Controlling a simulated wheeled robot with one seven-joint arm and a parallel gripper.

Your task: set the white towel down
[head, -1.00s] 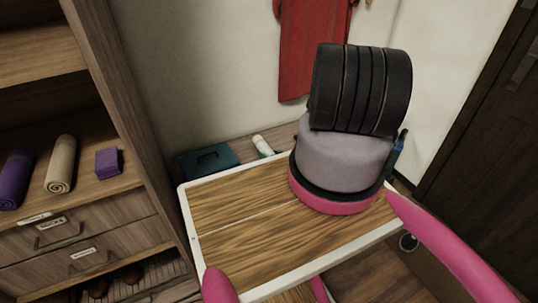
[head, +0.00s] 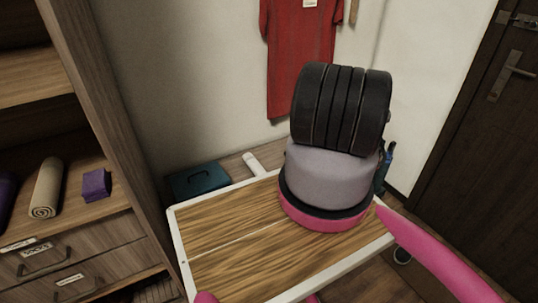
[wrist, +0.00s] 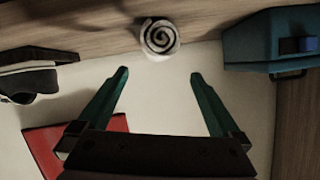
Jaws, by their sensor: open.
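The white towel (head: 253,163) is a small roll lying on a wooden bench against the wall, partly hidden behind my own body in the head view. In the wrist view the towel (wrist: 159,38) shows its round end with a dark spiral, resting on the wood. My gripper (wrist: 158,75) is open, its two green fingers spread and nothing between them. The towel sits beyond the fingertips, centred on the gap and apart from both. In the head view the gripper is hidden behind my arm.
A teal box (head: 199,181) stands on the bench near the towel. A red shirt (head: 298,60) hangs on the wall. Shelving at left holds a beige roll (head: 46,188) and a purple block (head: 96,185). A dark door (head: 475,130) is at right.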

